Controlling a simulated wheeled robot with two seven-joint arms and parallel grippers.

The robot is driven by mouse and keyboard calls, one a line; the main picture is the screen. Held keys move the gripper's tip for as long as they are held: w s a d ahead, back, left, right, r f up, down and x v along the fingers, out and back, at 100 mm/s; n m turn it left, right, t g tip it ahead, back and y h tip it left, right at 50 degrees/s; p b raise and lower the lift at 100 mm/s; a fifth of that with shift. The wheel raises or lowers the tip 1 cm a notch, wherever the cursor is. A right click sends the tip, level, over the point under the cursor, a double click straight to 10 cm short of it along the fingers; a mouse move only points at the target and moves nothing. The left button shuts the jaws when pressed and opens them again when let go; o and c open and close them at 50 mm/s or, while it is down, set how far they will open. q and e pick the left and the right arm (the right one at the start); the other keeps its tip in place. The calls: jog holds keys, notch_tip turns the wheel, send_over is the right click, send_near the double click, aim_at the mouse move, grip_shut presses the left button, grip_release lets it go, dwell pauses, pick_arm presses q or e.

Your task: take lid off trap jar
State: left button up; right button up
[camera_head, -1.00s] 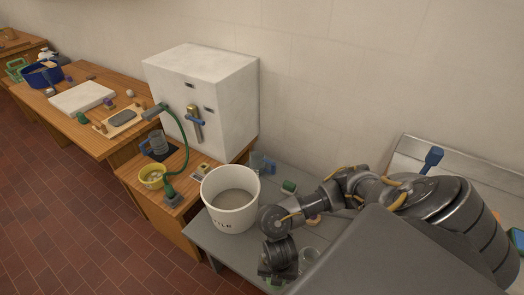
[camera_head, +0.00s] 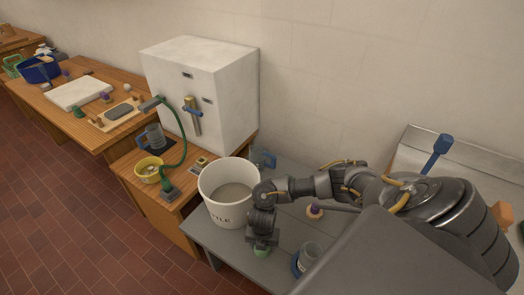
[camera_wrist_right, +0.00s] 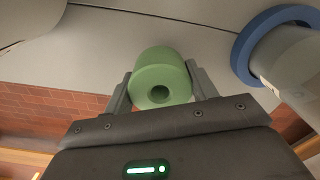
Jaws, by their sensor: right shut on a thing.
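My right gripper (camera_head: 262,250) is low over the grey table at the front, left of a jar. In the right wrist view the gripper (camera_wrist_right: 160,85) is shut on a thick green round piece (camera_wrist_right: 160,68) with a dark hole in its end. The green piece (camera_head: 262,253) shows only in part below the fingers in the head view. I cannot tell for certain that it is the jar's lid. The greyish jar (camera_head: 309,253) with a blue ring stands right of the gripper; it shows partly in the wrist view (camera_wrist_right: 290,60). My left gripper is not in view.
A large white bucket (camera_head: 228,192) stands just behind and left of my right gripper. A purple-topped piece (camera_head: 315,210) sits behind the jar. A white cabinet (camera_head: 190,90) and a wooden bench (camera_head: 160,190) are at the left. Part of the grey table (camera_head: 215,238) is clear.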

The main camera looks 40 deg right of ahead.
jog(key=shift+w+d+f, duration=0.1)
jog(key=shift+w+f, duration=0.1)
jog(key=shift+f, duration=0.8)
jog(key=shift+w+d+f, duration=0.1)
jog(key=shift+w+f, duration=0.05)
jog(key=shift+f, duration=0.8)
jog(key=shift+f+b, duration=0.1)
jog(key=shift+b, duration=0.2)
jog(key=o, duration=1.1)
jog(key=shift+r, duration=0.25)
notch_tip(320, 180, up, 12)
jog(key=shift+f+p, duration=0.1)
jog(key=shift+p, duration=1.15)
jog(key=shift+a, duration=0.1)
